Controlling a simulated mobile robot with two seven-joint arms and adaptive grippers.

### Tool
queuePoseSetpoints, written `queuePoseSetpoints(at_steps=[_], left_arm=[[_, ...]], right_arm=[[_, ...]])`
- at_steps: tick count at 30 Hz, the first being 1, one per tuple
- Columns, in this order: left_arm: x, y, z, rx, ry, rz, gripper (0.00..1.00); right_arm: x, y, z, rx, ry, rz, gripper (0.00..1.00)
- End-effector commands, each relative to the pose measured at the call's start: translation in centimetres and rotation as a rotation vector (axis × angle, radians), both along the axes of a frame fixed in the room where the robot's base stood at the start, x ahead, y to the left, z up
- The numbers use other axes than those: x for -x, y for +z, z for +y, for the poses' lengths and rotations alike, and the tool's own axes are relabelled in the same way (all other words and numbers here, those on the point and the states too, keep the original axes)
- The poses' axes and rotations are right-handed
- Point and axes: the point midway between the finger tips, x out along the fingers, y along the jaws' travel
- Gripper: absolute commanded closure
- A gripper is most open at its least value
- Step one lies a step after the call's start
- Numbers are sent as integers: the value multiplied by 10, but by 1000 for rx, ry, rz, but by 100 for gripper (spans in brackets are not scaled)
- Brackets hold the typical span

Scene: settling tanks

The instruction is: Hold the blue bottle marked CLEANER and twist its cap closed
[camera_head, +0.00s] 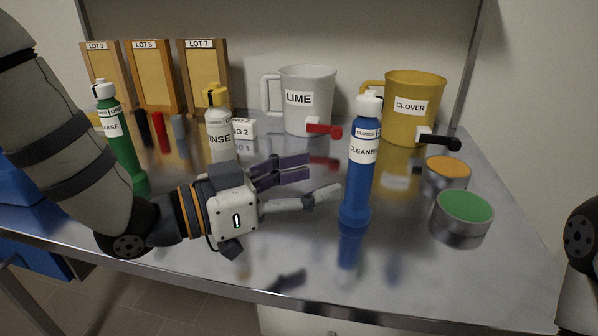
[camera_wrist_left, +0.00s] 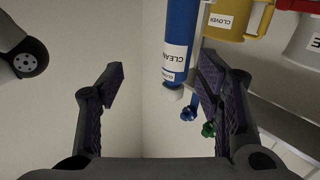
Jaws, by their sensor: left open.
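The blue bottle (camera_head: 358,190) marked CLEANER stands upright on the metal table. Its white cap (camera_head: 369,104) is on top, above a small tag that seems to read CLOSED; I cannot tell how tight the cap is. My left gripper (camera_head: 322,180) is open and empty, just left of the bottle, with its fingers pointing at it. In the left wrist view the bottle (camera_wrist_left: 181,30) appears upside down beyond the open fingers (camera_wrist_left: 162,85), nearer the right-hand finger, with its cap (camera_wrist_left: 173,95) lowest. My right gripper is out of view.
A green bottle (camera_head: 122,150) and a white RINSE bottle (camera_head: 220,135) stand left. Behind are the LIME jug (camera_head: 307,80) and yellow CLOVER jug (camera_head: 413,85). A green-topped tin (camera_head: 462,225) and an orange-topped tin (camera_head: 446,180) stand right. The table front (camera_head: 400,265) is clear.

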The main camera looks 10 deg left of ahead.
Motion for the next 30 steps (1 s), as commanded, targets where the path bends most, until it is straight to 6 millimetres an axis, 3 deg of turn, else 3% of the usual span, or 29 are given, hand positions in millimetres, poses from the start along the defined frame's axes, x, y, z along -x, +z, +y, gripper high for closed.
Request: queuePoseSetpoints(at_steps=[5,18,30], left_arm=[[-20,6,10,-26,70,-79,41],[-84,5,-60,-27,68,-77,41],[-96,6,-74,-25,69,-74,41]], right_arm=[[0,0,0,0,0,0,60],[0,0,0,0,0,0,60],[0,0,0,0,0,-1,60]])
